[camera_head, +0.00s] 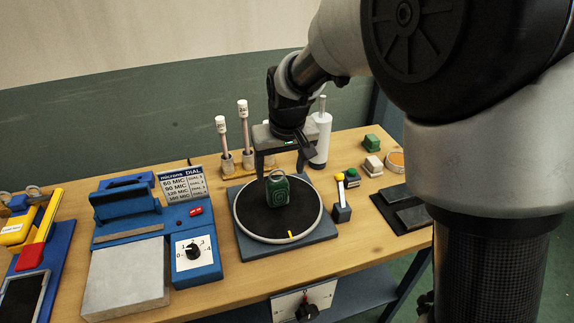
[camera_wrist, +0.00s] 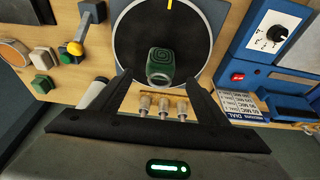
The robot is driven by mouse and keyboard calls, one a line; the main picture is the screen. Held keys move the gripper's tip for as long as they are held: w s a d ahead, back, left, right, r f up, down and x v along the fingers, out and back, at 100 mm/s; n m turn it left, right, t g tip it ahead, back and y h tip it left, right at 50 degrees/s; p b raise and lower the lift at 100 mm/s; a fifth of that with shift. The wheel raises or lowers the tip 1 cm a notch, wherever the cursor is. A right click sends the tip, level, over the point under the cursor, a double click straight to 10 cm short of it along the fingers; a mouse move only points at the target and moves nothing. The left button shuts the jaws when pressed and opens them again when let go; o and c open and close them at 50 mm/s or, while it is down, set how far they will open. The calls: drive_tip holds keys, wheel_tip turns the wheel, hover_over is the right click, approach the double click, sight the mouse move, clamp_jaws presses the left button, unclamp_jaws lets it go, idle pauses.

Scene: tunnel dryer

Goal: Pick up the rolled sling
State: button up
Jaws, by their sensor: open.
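The rolled sling is a green block-like roll with a spiral mark (camera_head: 278,190), standing on a round black turntable with a pale rim (camera_head: 243,226). In the wrist view the sling (camera_wrist: 160,62) shows just beyond the fingertips, near the lower edge of the black disc (camera_wrist: 140,30). My gripper (camera_head: 272,168) is just behind and above the sling in the head view. I cannot tell the exact gap between the fingers and the sling.
A blue laminator-like machine with a dial (camera_head: 195,250) stands left of the turntable. White-topped rods (camera_head: 243,125) and a white cylinder (camera_head: 322,140) stand behind it. A yellow-knobbed lever (camera_head: 341,200) and small green and white blocks (camera_head: 372,166) are to the right.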

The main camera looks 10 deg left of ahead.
sight(279, 183)
drive_tip(key=x, duration=0.7)
drive_tip(key=shift+w, duration=0.1)
drive_tip(key=shift+w+a+x, duration=0.1)
drive_tip(key=shift+a+x, duration=0.05)
drive_tip(key=shift+x, duration=1.15)
drive_tip(key=shift+w+a+x, duration=0.1)
drive_tip(key=shift+w+x, duration=0.05)
drive_tip(key=shift+x, duration=1.15)
drive_tip(key=shift+r, duration=0.1)
drive_tip(key=shift+c, duration=0.5)
drive_tip(key=c, duration=1.2)
